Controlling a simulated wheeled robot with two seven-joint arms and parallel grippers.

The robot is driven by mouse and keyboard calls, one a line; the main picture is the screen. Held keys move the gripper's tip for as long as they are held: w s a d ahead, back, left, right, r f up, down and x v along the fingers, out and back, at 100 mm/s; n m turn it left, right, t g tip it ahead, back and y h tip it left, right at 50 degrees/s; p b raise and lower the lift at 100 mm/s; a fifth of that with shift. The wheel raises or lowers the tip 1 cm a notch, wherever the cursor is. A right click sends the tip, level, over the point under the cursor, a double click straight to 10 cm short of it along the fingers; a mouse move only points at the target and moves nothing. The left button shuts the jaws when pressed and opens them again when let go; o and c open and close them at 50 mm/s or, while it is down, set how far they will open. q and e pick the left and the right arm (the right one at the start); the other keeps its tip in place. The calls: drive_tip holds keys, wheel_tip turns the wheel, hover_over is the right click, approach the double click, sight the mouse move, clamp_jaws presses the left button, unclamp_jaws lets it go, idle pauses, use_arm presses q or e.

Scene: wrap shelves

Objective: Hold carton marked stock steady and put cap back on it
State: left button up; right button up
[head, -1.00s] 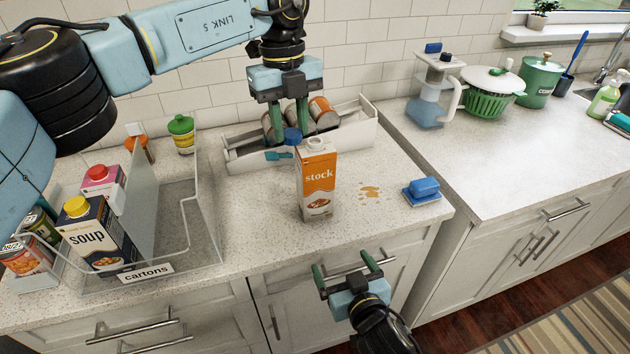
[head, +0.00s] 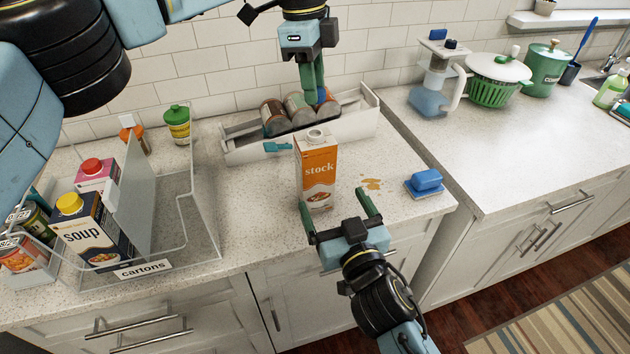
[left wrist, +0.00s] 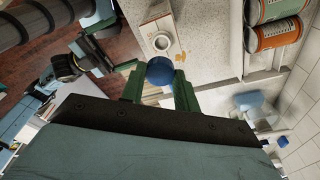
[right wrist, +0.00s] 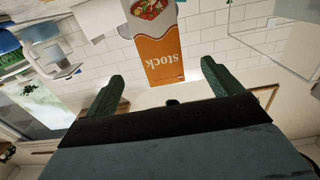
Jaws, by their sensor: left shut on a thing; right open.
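The orange and white stock carton (head: 318,170) stands upright on the counter; its spout (head: 315,134) is uncapped. It also shows in the right wrist view (right wrist: 161,55). My left gripper (head: 318,96) is shut on the blue cap (left wrist: 160,71), above and behind the carton in the head view. In the left wrist view the cap is beside the open spout (left wrist: 162,43), apart from it. My right gripper (head: 335,207) is open in front of the carton, low at the counter's edge. In the right wrist view the carton lies ahead, between its fingers (right wrist: 165,85) but beyond them.
A rack of cans (head: 350,132) stands behind the carton. An amber spill (head: 371,184) and a blue sponge (head: 426,181) lie to its right. The counter between bin and carton is clear.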

drive_tip(key=x, duration=1.2)
drive_tip(key=c, duration=1.5)
use_arm(q)
hover_over(315, 133)
drive_tip(key=shift+a+f, duration=0.15)
drive_tip(key=shift+f, duration=2.35)
use_arm(e)
drive_tip(key=shift+f, duration=0.1)
use_arm(q)
drive_tip(key=shift+f, duration=0.9)
drive_tip(key=shift+f, duration=0.5)
